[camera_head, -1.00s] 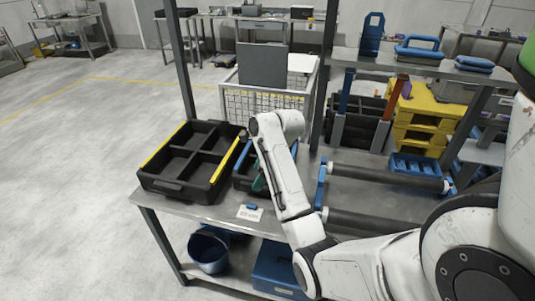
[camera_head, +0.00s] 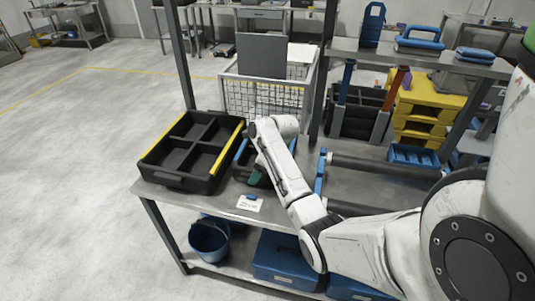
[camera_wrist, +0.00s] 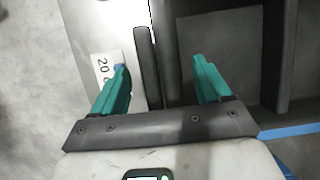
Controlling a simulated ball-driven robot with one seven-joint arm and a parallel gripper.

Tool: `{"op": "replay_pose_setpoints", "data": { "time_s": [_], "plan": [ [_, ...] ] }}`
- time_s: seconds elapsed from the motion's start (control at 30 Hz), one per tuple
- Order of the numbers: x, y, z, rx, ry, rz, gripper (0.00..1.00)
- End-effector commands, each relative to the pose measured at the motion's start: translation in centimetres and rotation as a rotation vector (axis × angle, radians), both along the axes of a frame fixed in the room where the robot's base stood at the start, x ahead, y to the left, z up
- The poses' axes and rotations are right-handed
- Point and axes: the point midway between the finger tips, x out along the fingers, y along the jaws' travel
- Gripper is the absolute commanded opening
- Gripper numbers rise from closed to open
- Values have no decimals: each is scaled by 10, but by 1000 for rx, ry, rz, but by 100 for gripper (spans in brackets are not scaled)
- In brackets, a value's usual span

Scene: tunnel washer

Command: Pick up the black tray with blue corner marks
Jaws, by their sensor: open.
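The black tray with blue marks (camera_head: 242,170) lies on the grey table, mostly hidden behind my arm in the head view. A blue strip shows along its edge. My gripper (camera_head: 256,177) is over its near end, with a teal finger just showing. In the wrist view, my gripper (camera_wrist: 163,78) is open, its two teal fingers apart on either side of a dark upright tray wall (camera_wrist: 146,62). Whether a finger touches the wall I cannot tell. Dark compartments and a blue edge strip show at the right there.
A black tray with yellow edges (camera_head: 178,180) stands close on the left. A white label card (camera_head: 249,203) with a small blue piece lies in front. A roller rack (camera_head: 378,169) is right. A wire cart (camera_head: 262,102) stands behind. A blue bucket (camera_head: 209,240) is below.

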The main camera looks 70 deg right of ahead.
Motion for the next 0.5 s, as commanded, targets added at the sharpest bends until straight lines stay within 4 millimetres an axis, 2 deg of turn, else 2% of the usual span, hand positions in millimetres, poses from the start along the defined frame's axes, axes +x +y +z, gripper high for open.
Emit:
{"op": "replay_pose_setpoints", "data": {
  "time_s": [0.13,0.37,0.5],
  "plan": [
    [4,1,-11,1,1,0,77],
    [5,1,-12,0,0,1,77],
    [5,1,-12,0,0,1,64]
  ]
}}
